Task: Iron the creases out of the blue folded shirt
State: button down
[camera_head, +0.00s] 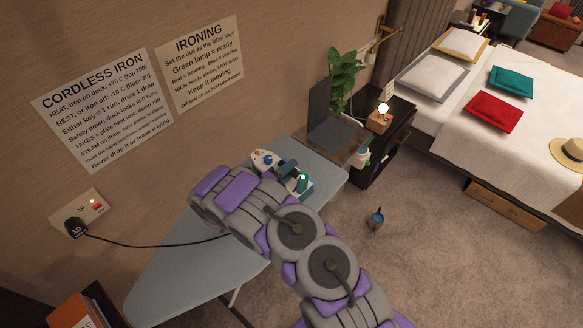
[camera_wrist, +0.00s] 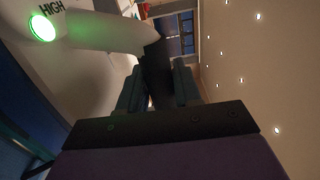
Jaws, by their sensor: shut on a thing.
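In the wrist view my gripper (camera_wrist: 158,88) is shut on a dark upright piece (camera_wrist: 157,65), which looks like the iron's handle. A pale body beside it bears a lit green lamp (camera_wrist: 41,28) marked HIGH. I cannot make out the blue folded shirt.
A black cord runs from a wall plug (camera_head: 76,228) towards the board, under my arm. Two instruction signs (camera_head: 103,108) hang on the wall. A black nightstand (camera_head: 384,138) and a bed (camera_head: 478,123) stand to the right. The board's near left part is bare.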

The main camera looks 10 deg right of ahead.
jog(key=shift+s+a, duration=0.25)
jog(key=shift+a, duration=0.25)
jog(key=shift+s+a, duration=0.1)
jog(key=shift+a, duration=0.1)
jog(key=shift+p+v, duration=0.5)
jog(key=shift+v, duration=0.45)
jog(key=shift+s+a+r, duration=0.1)
jog(key=shift+s+a, duration=0.05)
jog(key=shift+a, duration=0.05)
jog(key=shift+p+v, duration=0.3)
jog(key=shift+v, duration=0.7)
jog(key=shift+s, duration=0.1)
jog(key=shift+a, duration=0.1)
jog(key=shift+p+v, duration=0.3)
jog(key=shift+v, duration=0.9)
jog(key=shift+s+a, duration=0.1)
